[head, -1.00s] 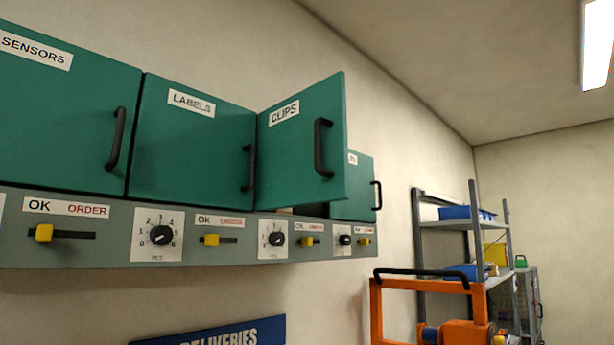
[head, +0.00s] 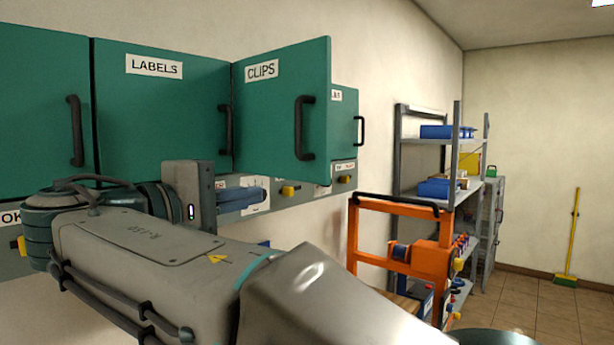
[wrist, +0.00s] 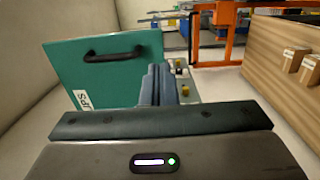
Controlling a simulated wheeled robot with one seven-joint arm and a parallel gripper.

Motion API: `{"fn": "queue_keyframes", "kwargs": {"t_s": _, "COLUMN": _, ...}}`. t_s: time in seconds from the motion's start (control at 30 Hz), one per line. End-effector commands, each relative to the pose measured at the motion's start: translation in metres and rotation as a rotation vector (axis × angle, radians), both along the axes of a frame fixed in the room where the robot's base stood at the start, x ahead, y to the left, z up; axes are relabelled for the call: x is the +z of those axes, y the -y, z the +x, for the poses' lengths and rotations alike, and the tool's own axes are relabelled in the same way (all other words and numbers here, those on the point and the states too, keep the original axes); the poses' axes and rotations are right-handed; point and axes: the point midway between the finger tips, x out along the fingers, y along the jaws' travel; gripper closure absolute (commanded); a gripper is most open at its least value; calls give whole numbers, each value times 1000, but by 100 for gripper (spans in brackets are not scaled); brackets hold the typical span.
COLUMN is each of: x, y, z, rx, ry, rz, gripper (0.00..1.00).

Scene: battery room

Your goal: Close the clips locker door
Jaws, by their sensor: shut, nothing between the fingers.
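The green clips locker door (head: 275,125) stands partly open, swung out from the wall, with a black bar handle (head: 305,128) near its free edge. In the wrist view the clips door (wrist: 120,72) shows ahead and to the left, its handle (wrist: 113,54) near the top. My gripper (head: 262,193) is in front of the control strip, just below the door. Its blue-grey fingers (wrist: 158,85) are together and empty. In the wrist view they overlap the door's right part; I cannot tell whether they touch it.
The shut labels locker (head: 160,110) is left of the clips door. Below runs a grey strip with yellow sliders (head: 288,190). An orange frame (head: 400,235) and a grey shelf (head: 440,143) stand to the right.

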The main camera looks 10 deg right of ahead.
Motion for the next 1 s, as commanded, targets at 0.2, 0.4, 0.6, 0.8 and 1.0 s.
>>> {"fn": "queue_keyframes", "kwargs": {"t_s": 0.2, "x": 2, "y": 36, "z": 21, "rx": -5, "ry": -1, "rz": 0, "gripper": 100}}
{"fn": "queue_keyframes", "kwargs": {"t_s": 0.4, "x": 2, "y": 72, "z": 44, "rx": -3, "ry": -3, "rz": 1, "gripper": 100}}
{"fn": "queue_keyframes", "kwargs": {"t_s": 0.6, "x": 1, "y": 98, "z": 62, "rx": -1, "ry": -3, "rz": 1, "gripper": 100}}
{"fn": "queue_keyframes", "kwargs": {"t_s": 0.8, "x": 0, "y": 110, "z": 70, "rx": 0, "ry": -3, "rz": 1, "gripper": 100}}
{"fn": "queue_keyframes", "kwargs": {"t_s": 1.0, "x": -2, "y": 112, "z": 71, "rx": 0, "ry": -2, "rz": 2, "gripper": 100}}
